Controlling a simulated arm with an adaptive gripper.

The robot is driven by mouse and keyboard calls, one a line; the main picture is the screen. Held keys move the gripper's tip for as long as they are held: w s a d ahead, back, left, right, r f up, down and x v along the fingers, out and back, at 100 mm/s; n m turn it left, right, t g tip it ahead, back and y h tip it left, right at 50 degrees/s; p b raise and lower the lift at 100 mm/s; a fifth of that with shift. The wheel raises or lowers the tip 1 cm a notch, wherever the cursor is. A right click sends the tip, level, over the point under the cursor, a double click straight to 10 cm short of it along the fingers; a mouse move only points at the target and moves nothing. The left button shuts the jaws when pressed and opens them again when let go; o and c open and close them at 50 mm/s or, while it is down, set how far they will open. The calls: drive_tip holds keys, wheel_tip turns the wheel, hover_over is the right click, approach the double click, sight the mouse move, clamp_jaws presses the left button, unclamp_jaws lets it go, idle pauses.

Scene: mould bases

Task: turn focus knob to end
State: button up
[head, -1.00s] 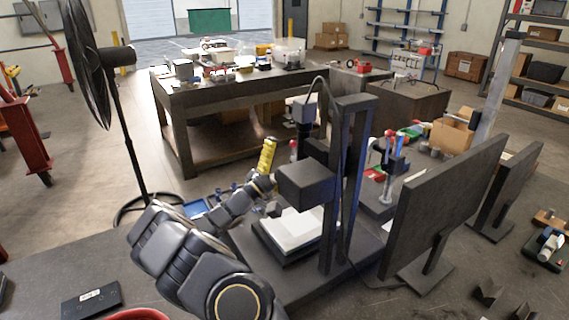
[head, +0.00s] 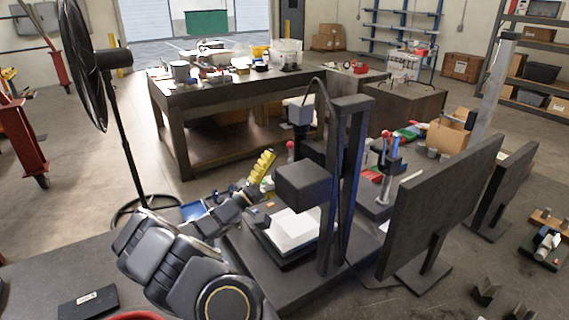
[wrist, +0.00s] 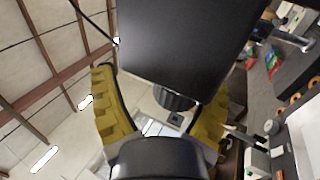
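The dark microscope-like stand (head: 345,190) rises on its base, with a black box-shaped head (head: 303,185) on its column. In the wrist view the black box (wrist: 185,40) fills the top middle. A short round black knob (wrist: 175,98) shows at its lower edge, between my fingers. The knob cannot be made out in the head view. My gripper (head: 264,164) has yellow fingers and is left of the box, pointing up and to the right. In the wrist view my gripper (wrist: 170,75) is open, one finger on each side of the knob, with gaps visible.
A white plate (head: 292,228) lies on the stand's base under the head. Two dark monitors (head: 440,205) stand to the right. A black fan (head: 90,65) stands at the left. A cluttered workbench (head: 235,95) is behind.

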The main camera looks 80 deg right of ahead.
drive_tip(key=w+a+f, duration=0.2)
drive_tip(key=w+f, duration=0.1)
drive_tip(key=f, duration=0.2)
drive_tip(key=shift+a+t, duration=0.3)
drive_tip(key=shift+a, duration=0.05)
idle(0.6)
